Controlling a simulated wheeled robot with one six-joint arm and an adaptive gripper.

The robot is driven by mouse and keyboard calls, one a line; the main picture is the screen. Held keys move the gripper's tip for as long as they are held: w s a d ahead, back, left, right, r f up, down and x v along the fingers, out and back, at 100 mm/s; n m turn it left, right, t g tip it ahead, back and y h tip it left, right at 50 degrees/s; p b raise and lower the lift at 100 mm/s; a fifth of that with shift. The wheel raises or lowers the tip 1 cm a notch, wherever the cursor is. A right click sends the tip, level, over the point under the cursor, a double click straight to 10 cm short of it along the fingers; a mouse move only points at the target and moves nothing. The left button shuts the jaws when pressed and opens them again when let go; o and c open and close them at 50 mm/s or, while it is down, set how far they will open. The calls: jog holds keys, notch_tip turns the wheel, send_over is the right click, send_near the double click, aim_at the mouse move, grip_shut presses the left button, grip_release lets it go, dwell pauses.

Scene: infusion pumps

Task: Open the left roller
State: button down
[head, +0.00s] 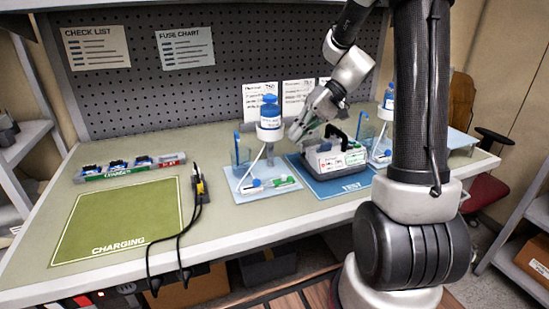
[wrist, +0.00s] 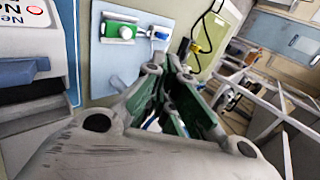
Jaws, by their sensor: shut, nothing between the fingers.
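The left infusion set stands on a pale blue mat (head: 243,198), with a blue bottle (head: 270,118) above it. A white tube runs down from the bottle to a small blue-and-white piece (head: 252,184). Beside it on the mat is a green-and-white piece (head: 282,181). In the wrist view the green piece (wrist: 120,29) and the blue piece (wrist: 160,33) lie beyond my fingers. I cannot tell which one carries the roller, or its setting. My gripper (head: 297,130) is shut and empty, in the air right of the bottle and above the mat, apart from both pieces.
A grey pump (head: 340,158) with a black handle stands on the blue TEST mat (head: 333,187), close to my gripper. A second bottle set (head: 388,100) is partly behind my arm. The green CHARGING mat (head: 120,222) is empty. Black cables (head: 178,238) hang over the front edge.

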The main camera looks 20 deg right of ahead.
jog(key=x, duration=1.3)
jog(key=shift+a+f, duration=0.2)
jog(key=shift+a, duration=0.1)
jog(key=a, duration=0.3)
jog(key=shift+a, duration=0.25)
jog(key=shift+d+r, duration=0.1)
jog(key=shift+d+r, duration=0.25)
jog(key=shift+r, duration=0.05)
jog(key=v, duration=1.3)
